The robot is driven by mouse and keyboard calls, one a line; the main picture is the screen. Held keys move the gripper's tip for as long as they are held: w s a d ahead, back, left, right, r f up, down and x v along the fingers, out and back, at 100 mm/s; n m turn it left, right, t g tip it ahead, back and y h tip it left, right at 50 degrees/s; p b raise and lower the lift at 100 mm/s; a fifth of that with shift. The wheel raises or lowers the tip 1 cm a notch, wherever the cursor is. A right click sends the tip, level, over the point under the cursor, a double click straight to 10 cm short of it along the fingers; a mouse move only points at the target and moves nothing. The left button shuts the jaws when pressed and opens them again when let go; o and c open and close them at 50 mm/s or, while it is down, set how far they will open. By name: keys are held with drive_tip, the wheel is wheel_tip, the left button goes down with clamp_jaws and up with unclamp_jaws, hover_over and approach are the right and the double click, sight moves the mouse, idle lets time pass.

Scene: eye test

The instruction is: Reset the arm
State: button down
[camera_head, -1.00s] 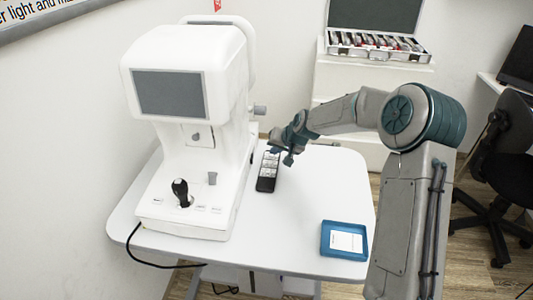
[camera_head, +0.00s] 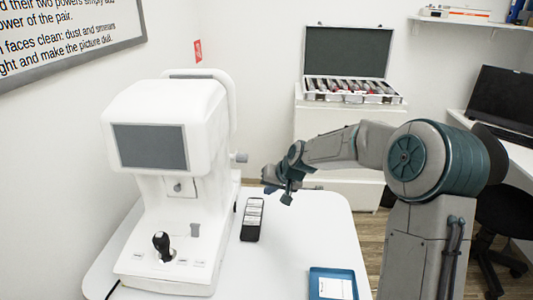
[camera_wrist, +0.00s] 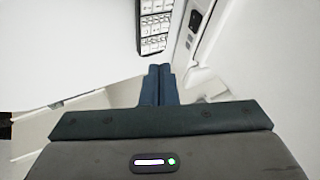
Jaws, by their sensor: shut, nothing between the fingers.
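My arm reaches in from the right in the head view. My gripper (camera_head: 276,187) hangs above the far part of the white table (camera_head: 290,240), apart from everything on it. In the wrist view the two blue fingers of my gripper (camera_wrist: 159,72) are together with nothing between them. A black handset with light keys (camera_head: 252,219) lies on the table below and left of my gripper. It also shows at the top of the wrist view (camera_wrist: 155,25).
A white eye-test machine (camera_head: 170,180) with a grey screen and black joystick stands on the left. A blue tray (camera_head: 357,272) holding a white card is at the front right. An open lens case (camera_head: 350,92) sits on a cabinet behind. A black chair (camera_head: 495,215) is at right.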

drive_tip(key=s+d+r+h+p, duration=0.1)
drive_tip(key=s+d+r, duration=0.3)
drive_tip(key=s, duration=0.7)
drive_tip(key=s+d+r+g+h+p, duration=0.1)
drive_tip(key=s+d+r, duration=0.3)
drive_tip(key=s, duration=0.8)
drive_tip(key=s+d+r+g+h+p, duration=0.1)
drive_tip(key=s+d+r+h+p, duration=0.1)
drive_tip(key=s, duration=1)
drive_tip(key=shift+d+r+h+p, duration=0.4)
drive_tip(key=shift+d+r+p, duration=0.25)
drive_tip(key=shift+d+r, duration=0.4)
drive_tip(key=shift+d+f, duration=0.15)
